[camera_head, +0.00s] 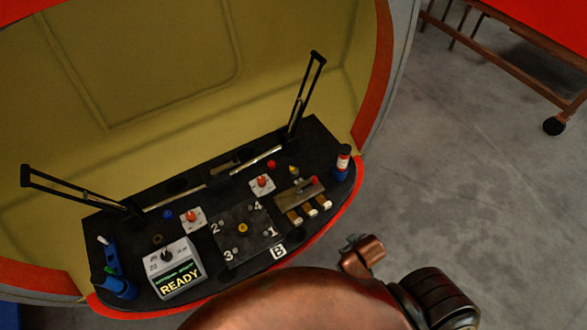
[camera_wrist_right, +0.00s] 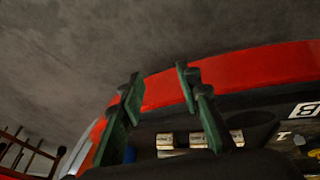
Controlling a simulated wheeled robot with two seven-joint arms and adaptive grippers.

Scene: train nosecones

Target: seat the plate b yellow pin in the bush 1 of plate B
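Plate B (camera_head: 225,258) is a dark square plate on the black bench, marked 1 to 4, with a white B label at its lower right corner. A yellow piece (camera_head: 242,228) sits at its middle; I cannot tell for sure if it is the yellow pin. Bush 1 (camera_head: 265,232) is a small spot beside the numeral 1. A second small yellow-topped piece (camera_head: 293,169) stands behind the plate to the right. My right gripper (camera_wrist_right: 160,80) is open and empty, its green fingers apart near the red rim. My left gripper is not in view.
A grey box reading READY (camera_head: 176,272) is left of plate B. A red rim (camera_wrist_right: 230,70) borders the bench.

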